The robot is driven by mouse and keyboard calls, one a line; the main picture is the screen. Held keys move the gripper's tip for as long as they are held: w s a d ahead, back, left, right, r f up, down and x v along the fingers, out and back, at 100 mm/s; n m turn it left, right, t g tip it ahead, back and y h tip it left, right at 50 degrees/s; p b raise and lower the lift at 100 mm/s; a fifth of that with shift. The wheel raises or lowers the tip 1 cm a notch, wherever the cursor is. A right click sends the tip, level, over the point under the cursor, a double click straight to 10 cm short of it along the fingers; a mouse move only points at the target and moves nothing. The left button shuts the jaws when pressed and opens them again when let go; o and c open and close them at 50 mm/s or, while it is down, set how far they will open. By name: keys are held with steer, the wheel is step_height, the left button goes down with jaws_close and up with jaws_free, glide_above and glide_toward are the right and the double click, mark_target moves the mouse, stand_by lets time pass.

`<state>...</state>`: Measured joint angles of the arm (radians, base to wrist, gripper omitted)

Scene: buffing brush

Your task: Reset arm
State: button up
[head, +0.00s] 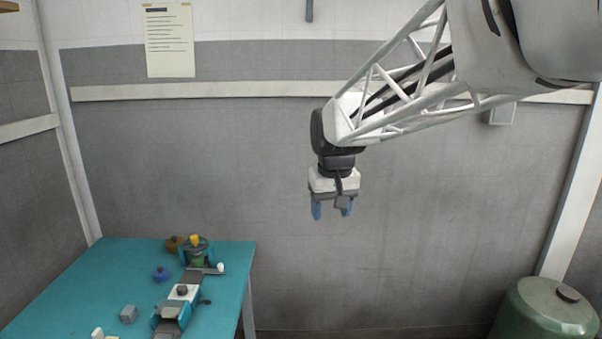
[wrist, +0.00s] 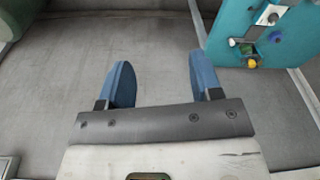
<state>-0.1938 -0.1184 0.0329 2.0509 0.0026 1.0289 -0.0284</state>
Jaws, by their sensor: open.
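My gripper (head: 331,207) hangs in the air to the right of the teal table, with its blue fingers pointing down. The fingers are apart with nothing between them. In the wrist view my gripper (wrist: 161,82) shows both blue fingers spread over bare grey floor. A machine with a white and teal body (head: 183,292) stands on the table, with a yellow-topped green part (head: 196,249) at its far end. The buffing brush cannot be told for certain among the parts on the table.
The teal table (head: 75,282) also holds a blue knob-like object (head: 160,273), a brown one (head: 174,243) and a grey block (head: 128,314). A green drum (head: 545,312) stands at the lower right. The space around my gripper is clear.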

steer(key=s+d+f+m, duration=0.1)
steer(key=s+d+f, duration=0.2)
steer(key=s, duration=0.6)
steer(key=s+d+f+m, duration=0.1)
steer(key=s+d+f, duration=0.2)
steer(key=s, duration=0.7)
steer(key=s+d+f+t, duration=0.1)
steer(key=s+d+f, duration=0.2)
steer(key=s+d, duration=0.3)
steer(key=s, duration=0.4)
steer(key=shift+s+m+h, duration=0.25)
steer(key=shift+m+h, duration=0.05)
steer(key=shift+m, duration=0.1)
